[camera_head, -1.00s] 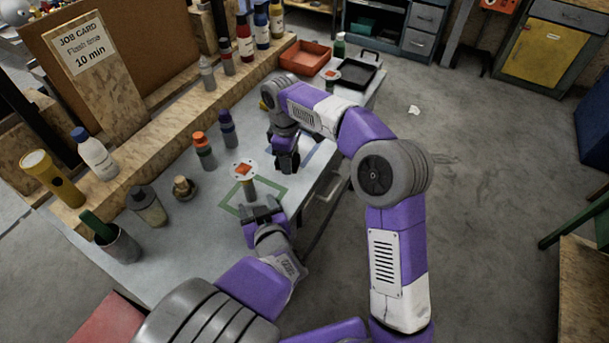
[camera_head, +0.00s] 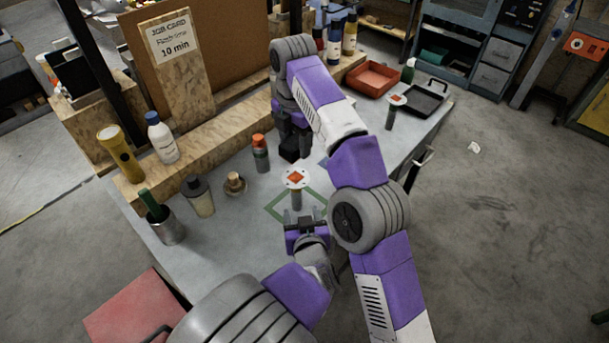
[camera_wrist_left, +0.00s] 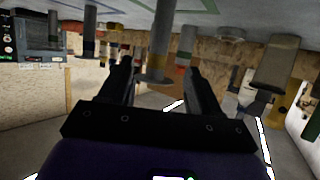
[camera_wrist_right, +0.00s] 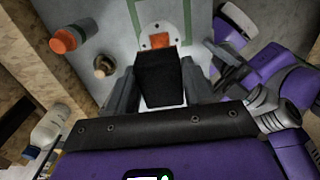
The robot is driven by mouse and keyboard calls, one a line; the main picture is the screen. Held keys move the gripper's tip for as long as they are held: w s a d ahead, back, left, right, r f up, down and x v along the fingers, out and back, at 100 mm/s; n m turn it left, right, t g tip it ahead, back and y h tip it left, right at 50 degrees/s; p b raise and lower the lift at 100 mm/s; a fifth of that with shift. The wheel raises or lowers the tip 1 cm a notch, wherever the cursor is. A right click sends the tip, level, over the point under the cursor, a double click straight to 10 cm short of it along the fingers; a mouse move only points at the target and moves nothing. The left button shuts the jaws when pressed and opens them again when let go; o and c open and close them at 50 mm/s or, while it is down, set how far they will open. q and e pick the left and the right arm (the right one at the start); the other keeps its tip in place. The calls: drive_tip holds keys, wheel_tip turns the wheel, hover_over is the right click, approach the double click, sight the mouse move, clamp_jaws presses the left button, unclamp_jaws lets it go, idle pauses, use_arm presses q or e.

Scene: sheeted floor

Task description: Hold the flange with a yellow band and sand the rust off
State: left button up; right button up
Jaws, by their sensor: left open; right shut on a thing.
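The flange (camera_head: 296,178) is a pale disc with an orange rust patch on top of a post. It stands upright in the green square outline on the bench, and its disc also shows in the right wrist view (camera_wrist_right: 157,40). My right gripper (camera_head: 290,143) is shut on a black block (camera_wrist_right: 161,78), just behind the flange disc and apart from the left gripper.
A second disc-topped post (camera_head: 397,100) stands near a black tray (camera_head: 428,100) and an orange tray (camera_head: 371,80).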

sight(297, 196)
use_arm(q)
drive_tip(key=x, duration=1.1)
drive_tip(key=shift+w, duration=0.2)
drive_tip(key=shift+c, duration=0.3)
clamp_jaws()
use_arm(e)
drive_tip(key=m, duration=0.4)
drive_tip(key=shift+d+f, duration=0.1)
drive_tip(key=shift+f, duration=0.15)
drive_tip(key=m, duration=0.5)
drive_tip(key=shift+s+d+f, duration=0.1)
drive_tip(key=shift+f, duration=0.2)
